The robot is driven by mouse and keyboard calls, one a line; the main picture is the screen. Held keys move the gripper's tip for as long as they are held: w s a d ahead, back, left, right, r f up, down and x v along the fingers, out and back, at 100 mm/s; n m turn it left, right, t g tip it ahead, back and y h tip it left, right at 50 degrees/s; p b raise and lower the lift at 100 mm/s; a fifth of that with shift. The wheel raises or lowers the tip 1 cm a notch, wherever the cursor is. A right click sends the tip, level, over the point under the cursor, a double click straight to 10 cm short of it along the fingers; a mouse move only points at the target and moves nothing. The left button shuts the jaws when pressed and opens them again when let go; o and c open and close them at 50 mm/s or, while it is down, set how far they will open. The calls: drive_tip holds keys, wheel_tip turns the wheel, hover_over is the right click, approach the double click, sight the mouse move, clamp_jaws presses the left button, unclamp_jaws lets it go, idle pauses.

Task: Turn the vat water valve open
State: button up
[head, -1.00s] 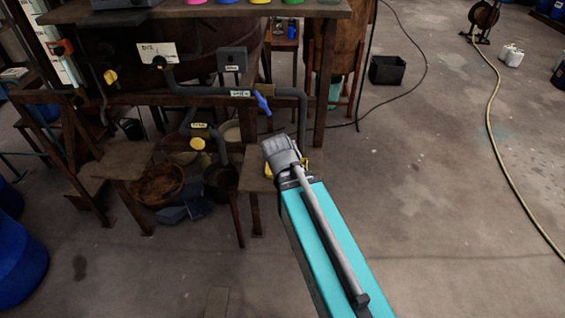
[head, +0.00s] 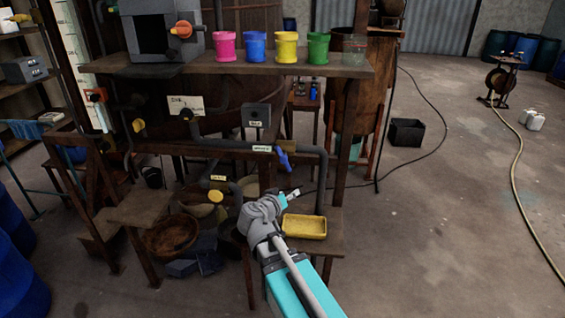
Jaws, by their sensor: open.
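A blue valve handle (head: 283,158) sits on the grey pipe below the shelf, next to a small white label (head: 262,149) that I cannot read for certain. The handle hangs steeply, tilted down to the right.
A yellow tray (head: 304,226) lies on the low bench right beside my arm. Colored pots, such as the blue pot (head: 256,47), line the shelf. Open floor lies to the right.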

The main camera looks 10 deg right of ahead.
sight(282, 160)
drive_tip(key=w+a+r+n+t, duration=0.1)
drive_tip(key=w+a+r+t, duration=0.1)
drive_tip(key=a+r+t, duration=0.2)
drive_tip(key=shift+a+n+y+b, duration=0.35)
drive_tip(key=shift+a+n+y, duration=0.05)
drive_tip(key=shift+a, duration=0.55)
drive_tip(key=shift+w, duration=0.25)
drive_tip(key=x, duration=1.3)
drive_tip(key=shift+w+d, duration=0.25)
clamp_jaws()
